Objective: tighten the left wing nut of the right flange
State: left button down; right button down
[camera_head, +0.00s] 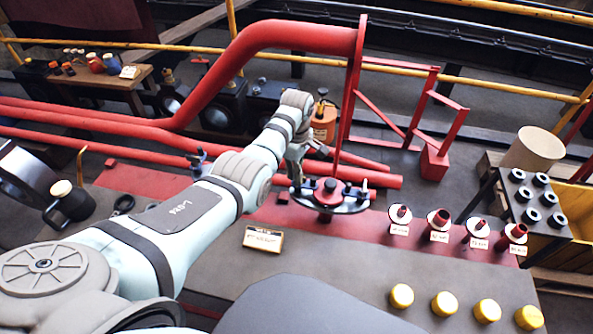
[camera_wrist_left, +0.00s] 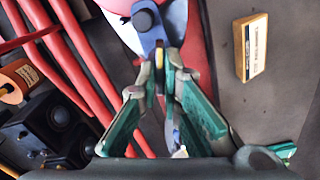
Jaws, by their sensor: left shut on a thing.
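The right flange (camera_head: 322,203) is a round disc with a dark rim on the red strip of the bench, at the end of a red pipe. A blue wing nut (camera_head: 364,190) stands on its right side. My left gripper (camera_head: 296,178) reaches down to the flange's left side and mostly hides the left wing nut there. In the left wrist view the blue left wing nut (camera_wrist_left: 150,24) is between the fingertips of my left gripper (camera_wrist_left: 160,68), which is shut on it. The pale disc behind it is partly cut off. My right gripper is not in view.
A small label plate (camera_head: 263,239) lies on the grey bench left of the flange. Several red fittings (camera_head: 438,219) and yellow caps (camera_head: 444,303) stand to the right. A black kettle-like can (camera_head: 70,202) is at the left. Red pipes run behind my arm.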

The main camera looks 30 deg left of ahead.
pick_arm(q)
jog(key=shift+m, duration=0.3)
jog(key=shift+r+m+p, duration=0.15)
jog(key=shift+m+p, duration=0.5)
jog(key=shift+m, duration=0.25)
jog(key=m+p, duration=0.1)
jog(key=m, duration=0.2)
jog(key=shift+w+m, duration=0.15)
jog(key=shift+m, duration=0.15)
jog(key=m, duration=0.4)
jog(key=shift+d+m, duration=0.1)
jog(key=shift+m, duration=0.2)
jog(key=shift+w+m, duration=0.1)
jog(key=shift+m, duration=1.8)
jog(key=c, duration=1.8)
grip_release()
jog(key=shift+o, duration=0.2)
